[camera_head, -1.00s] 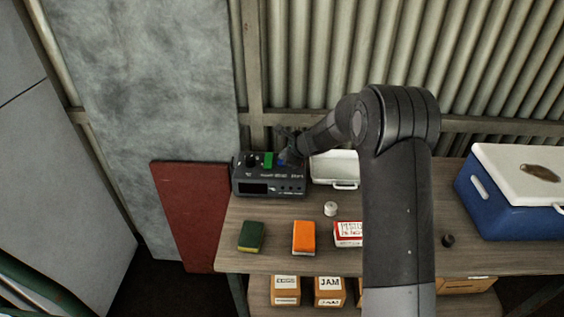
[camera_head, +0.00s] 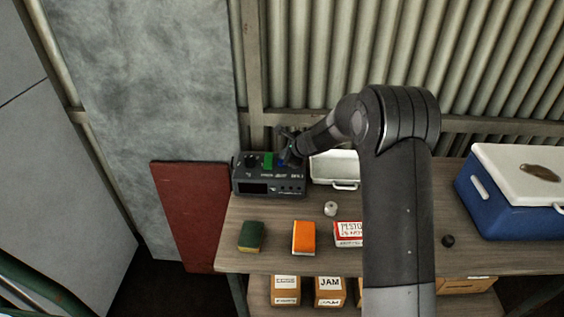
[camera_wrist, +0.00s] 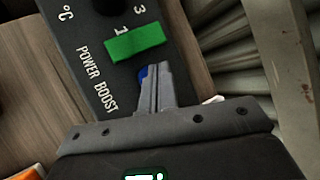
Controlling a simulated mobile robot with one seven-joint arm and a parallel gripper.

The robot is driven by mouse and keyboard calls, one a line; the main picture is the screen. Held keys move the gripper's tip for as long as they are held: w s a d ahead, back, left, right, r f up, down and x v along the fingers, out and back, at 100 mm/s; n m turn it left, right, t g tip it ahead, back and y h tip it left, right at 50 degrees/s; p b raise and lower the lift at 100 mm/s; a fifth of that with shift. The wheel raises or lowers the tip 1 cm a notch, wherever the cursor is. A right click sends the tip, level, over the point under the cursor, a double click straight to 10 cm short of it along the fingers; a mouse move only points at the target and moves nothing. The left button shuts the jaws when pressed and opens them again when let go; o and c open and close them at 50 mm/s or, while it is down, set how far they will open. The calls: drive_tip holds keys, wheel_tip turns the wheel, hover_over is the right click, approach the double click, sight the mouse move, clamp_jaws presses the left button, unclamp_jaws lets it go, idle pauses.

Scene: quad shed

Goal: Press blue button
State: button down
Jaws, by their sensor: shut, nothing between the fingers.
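A dark control box (camera_head: 268,187) stands at the back left of the wooden bench. On its top are a black knob, a green button (camera_head: 268,160) and a blue button (camera_head: 282,162). My gripper (camera_head: 287,158) is shut and empty at the blue button in the head view. In the wrist view, the gripper's fingers (camera_wrist: 153,72) cover most of the blue button (camera_wrist: 143,74), and only a blue sliver shows beside the fingertips. I cannot tell whether they touch it. The green button (camera_wrist: 135,42) lies just beyond the fingertips, near the words "POWER BOOST".
A white container (camera_head: 335,167) stands right of the box. A white jar (camera_head: 330,208), a green sponge (camera_head: 251,236), an orange block (camera_head: 303,237) and a red-white box (camera_head: 348,233) lie in front. A blue cooler (camera_head: 497,205) is at right. Corrugated wall is behind.

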drive_tip(key=shift+f, duration=0.2)
drive_tip(key=shift+f, duration=0.25)
drive_tip(key=shift+f, duration=0.3)
idle(0.7)
drive_tip(key=shift+r, duration=0.75)
wheel_tip(320, 180, up, 6)
idle(0.6)
